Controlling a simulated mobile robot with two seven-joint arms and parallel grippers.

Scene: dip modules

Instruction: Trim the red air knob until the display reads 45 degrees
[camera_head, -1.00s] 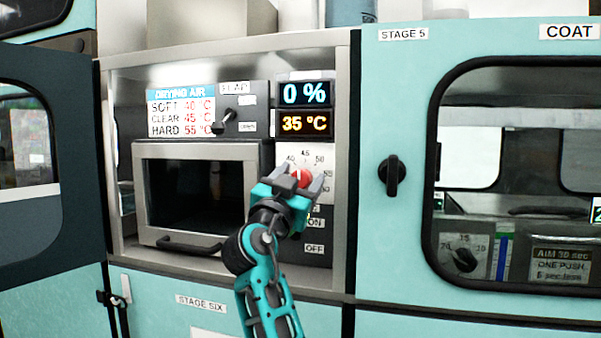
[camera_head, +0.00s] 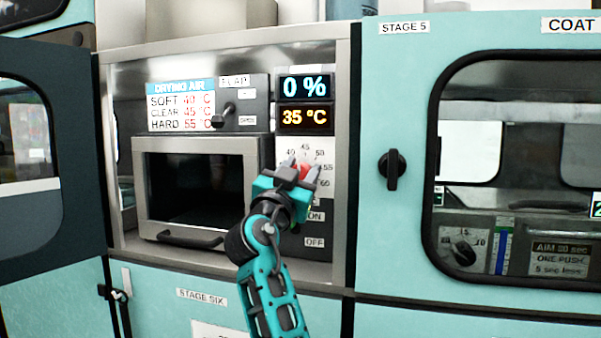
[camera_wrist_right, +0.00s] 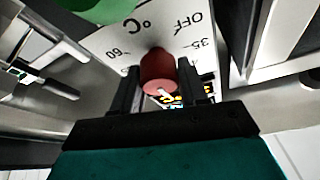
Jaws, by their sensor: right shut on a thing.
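The red air knob (camera_head: 304,171) sits on a white dial plate (camera_head: 318,153) with numbers around it, on the oven's right panel. My right gripper (camera_head: 297,172) is at the knob with one finger on each side, shut on it. The right wrist view shows the red knob (camera_wrist_right: 158,72) between the dark fingers (camera_wrist_right: 157,90), with OFF, 35 and 60 marks around it. The orange temperature display (camera_head: 304,117) reads 35 °C. My left gripper is not in view.
A DRYING AIR card (camera_head: 181,105) lists SOFT 40, CLEAR 45 and HARD 55 °C. A black flap lever (camera_head: 223,115) is left of the displays. The oven door (camera_head: 200,190) is below it. An OFF label (camera_head: 314,242) is below the dial.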

